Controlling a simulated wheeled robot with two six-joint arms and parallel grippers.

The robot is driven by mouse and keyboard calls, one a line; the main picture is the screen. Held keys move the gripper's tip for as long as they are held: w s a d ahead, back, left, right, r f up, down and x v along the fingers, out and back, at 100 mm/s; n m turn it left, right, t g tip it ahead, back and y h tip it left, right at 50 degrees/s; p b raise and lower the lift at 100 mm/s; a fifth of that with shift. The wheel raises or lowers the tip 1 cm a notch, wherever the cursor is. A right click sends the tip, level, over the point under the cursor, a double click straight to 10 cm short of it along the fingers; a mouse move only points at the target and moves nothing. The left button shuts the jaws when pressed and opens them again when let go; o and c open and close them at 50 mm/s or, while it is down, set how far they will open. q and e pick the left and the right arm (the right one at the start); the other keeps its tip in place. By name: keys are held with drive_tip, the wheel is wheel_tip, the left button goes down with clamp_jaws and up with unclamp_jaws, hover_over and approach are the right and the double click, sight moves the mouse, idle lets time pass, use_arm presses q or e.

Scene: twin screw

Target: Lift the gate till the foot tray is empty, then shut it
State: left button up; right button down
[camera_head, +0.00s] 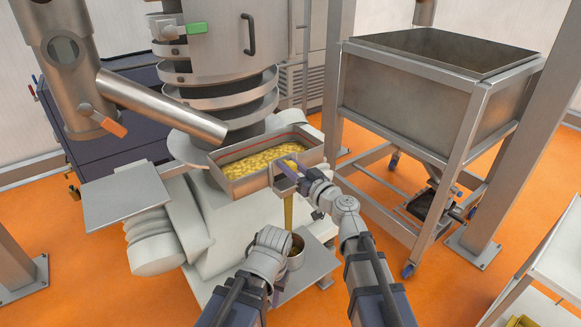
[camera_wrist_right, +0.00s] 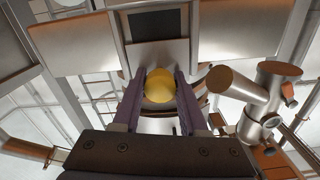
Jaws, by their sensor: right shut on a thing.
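The foot tray (camera_head: 237,187) is an open metal box at the foot of the screw column, with a layer of yellow pieces (camera_head: 262,160) in it and a red line along its inner back wall. My right gripper (camera_head: 290,168) is at the tray's front right corner, shut on the yellow knob of the gate. In the right wrist view the yellow knob (camera_wrist_right: 160,86) sits between the two purple fingers. A yellow stream (camera_head: 288,210) falls from below the gate toward a metal pot (camera_head: 297,251).
A large hopper (camera_head: 400,95) on a wheeled frame stands to the right. A slanted metal pipe (camera_head: 165,108) reaches over the tray from the left. A flat metal plate (camera_head: 122,195) lies left of the tray. Orange floor is open between the machine and hopper.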

drive_tip(key=shift+r, duration=0.3)
drive_tip(key=shift+c, duration=2.2)
unclamp_jaws()
drive_tip(key=v, duration=0.7)
drive_tip(key=shift+s+d, duration=0.25)
drive_tip(key=shift+s, duration=0.05)
